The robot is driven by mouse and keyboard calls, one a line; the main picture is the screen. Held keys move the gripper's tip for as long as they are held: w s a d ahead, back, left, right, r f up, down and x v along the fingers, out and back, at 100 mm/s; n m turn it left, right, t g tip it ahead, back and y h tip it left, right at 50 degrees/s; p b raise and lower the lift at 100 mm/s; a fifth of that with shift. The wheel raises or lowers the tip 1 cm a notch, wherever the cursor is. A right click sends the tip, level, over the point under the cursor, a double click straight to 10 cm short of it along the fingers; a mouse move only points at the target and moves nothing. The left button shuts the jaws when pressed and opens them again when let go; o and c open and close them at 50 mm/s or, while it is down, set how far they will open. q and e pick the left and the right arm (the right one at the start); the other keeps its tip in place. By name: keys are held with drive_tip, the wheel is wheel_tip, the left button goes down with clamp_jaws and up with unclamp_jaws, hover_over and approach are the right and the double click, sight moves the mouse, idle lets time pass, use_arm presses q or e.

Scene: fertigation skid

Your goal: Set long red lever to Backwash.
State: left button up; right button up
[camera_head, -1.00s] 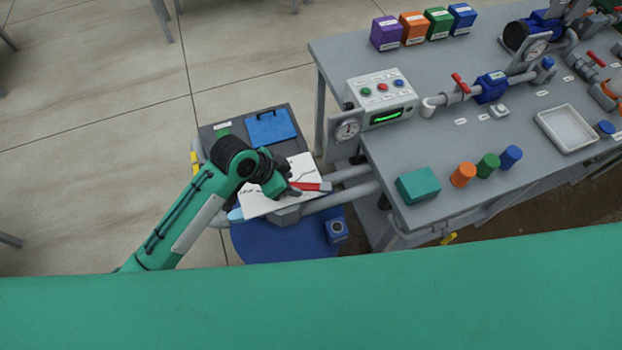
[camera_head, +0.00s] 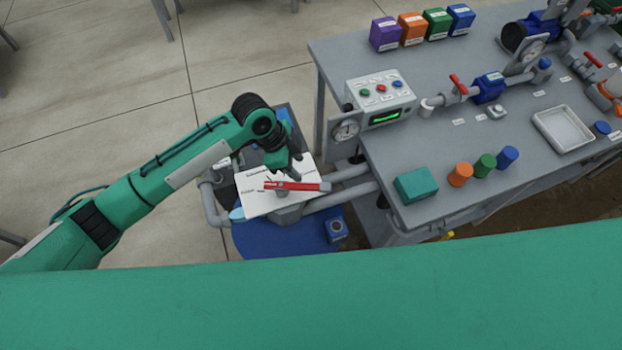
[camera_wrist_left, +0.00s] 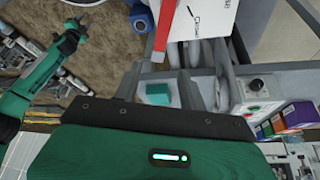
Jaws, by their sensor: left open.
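The long red lever (camera_head: 305,186) lies across a white label plate (camera_head: 258,204) on the low valve. Its free end points right, toward the grey pipes. The lettering on the plate is too small to read. My left gripper (camera_head: 289,172) is open, pointing down just behind the lever, over the plate. I cannot tell whether it touches the lever. In the left wrist view the lever (camera_wrist_left: 164,26) shows at the top, beside the white plate (camera_wrist_left: 207,18). A green arm, likely my right, shows at the left there; its gripper's state is unclear.
Grey pipes (camera_head: 350,172) run from the valve to the bench. A blue round surface (camera_head: 280,240) is in front.

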sight(314, 186)
use_arm(q)
drive_tip(key=p+x, duration=0.2)
drive_tip(key=x, duration=0.8)
clamp_jaws()
